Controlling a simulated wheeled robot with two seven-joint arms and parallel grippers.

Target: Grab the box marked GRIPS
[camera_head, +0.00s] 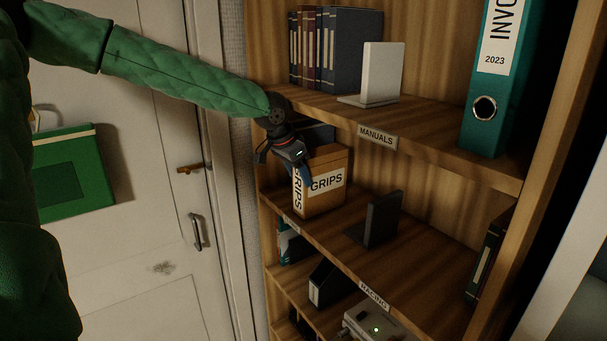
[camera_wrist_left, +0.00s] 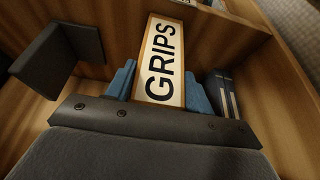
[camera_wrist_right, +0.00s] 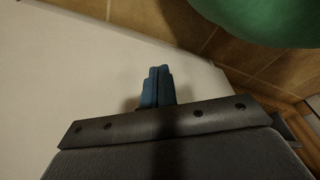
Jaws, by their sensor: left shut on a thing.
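The box marked GRIPS (camera_head: 325,200) is a tan carton with white labels on two faces. It stands upright on the middle shelf, at the left end. My left gripper (camera_head: 300,172) reaches in from the left and is shut on the box. In the left wrist view the blue fingers lie on both sides of the box's GRIPS label (camera_wrist_left: 162,62). My right gripper (camera_wrist_right: 158,86) shows only in the right wrist view, its blue fingers together with nothing between them, over a pale surface.
A dark bookend (camera_head: 382,218) stands right of the box on the same shelf. The MANUALS shelf (camera_head: 440,137) is just above, holding books (camera_head: 335,50), a white bookend (camera_head: 382,72) and a teal binder (camera_head: 490,85). A white door (camera_head: 150,240) is at left.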

